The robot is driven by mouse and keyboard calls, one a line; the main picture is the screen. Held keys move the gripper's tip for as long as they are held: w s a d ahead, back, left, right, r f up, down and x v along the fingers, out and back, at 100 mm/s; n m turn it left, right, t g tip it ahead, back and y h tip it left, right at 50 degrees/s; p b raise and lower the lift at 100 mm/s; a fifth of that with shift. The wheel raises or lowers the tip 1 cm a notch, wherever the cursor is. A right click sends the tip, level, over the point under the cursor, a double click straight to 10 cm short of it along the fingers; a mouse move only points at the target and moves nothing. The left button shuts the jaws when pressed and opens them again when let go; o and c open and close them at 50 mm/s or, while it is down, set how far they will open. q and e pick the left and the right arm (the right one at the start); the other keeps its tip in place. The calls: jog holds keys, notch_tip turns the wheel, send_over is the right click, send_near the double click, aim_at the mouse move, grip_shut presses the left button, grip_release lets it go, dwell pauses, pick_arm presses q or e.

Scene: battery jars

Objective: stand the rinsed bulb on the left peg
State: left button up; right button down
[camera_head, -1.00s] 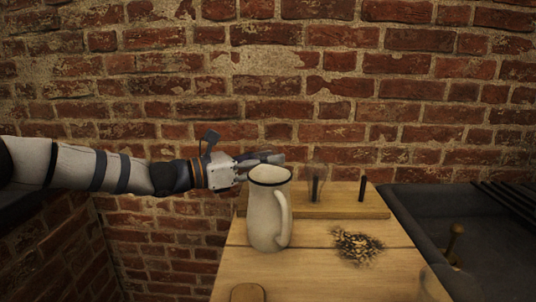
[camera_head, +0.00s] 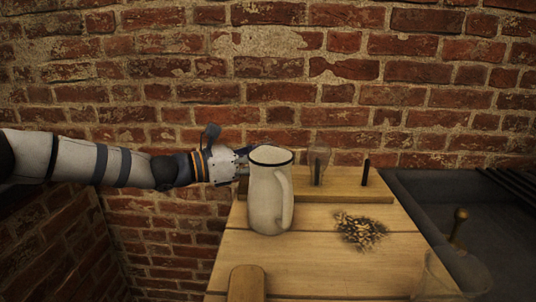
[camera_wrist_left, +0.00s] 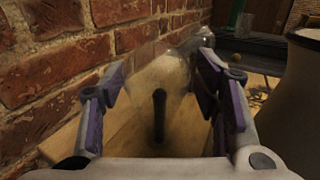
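The clear glass bulb (camera_head: 319,156) is upright around the dark left peg (camera_head: 316,175) of the wooden peg block (camera_head: 345,194). The right peg (camera_head: 366,172) is bare. In the left wrist view the peg (camera_wrist_left: 159,115) shows through the faint glass (camera_wrist_left: 165,75). My left gripper (camera_wrist_left: 160,85) is open, with its purple-padded fingers apart and the bulb seen beyond and between them. In the head view its fingers are partly hidden behind the white pitcher (camera_head: 268,200). Whether a pad touches the glass is hard to tell. My right gripper is out of view.
The pitcher stands close in front of the left fingers. A brick wall (camera_head: 300,80) runs behind the block. A pile of small scraps (camera_head: 360,230) lies on the wooden table (camera_head: 310,258). A faint glass (camera_head: 432,275) is at front right, beside a dark sink (camera_head: 430,195).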

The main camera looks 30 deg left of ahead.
pick_arm(q)
jog(key=v, duration=1.2)
jog(key=shift+a, duration=0.1)
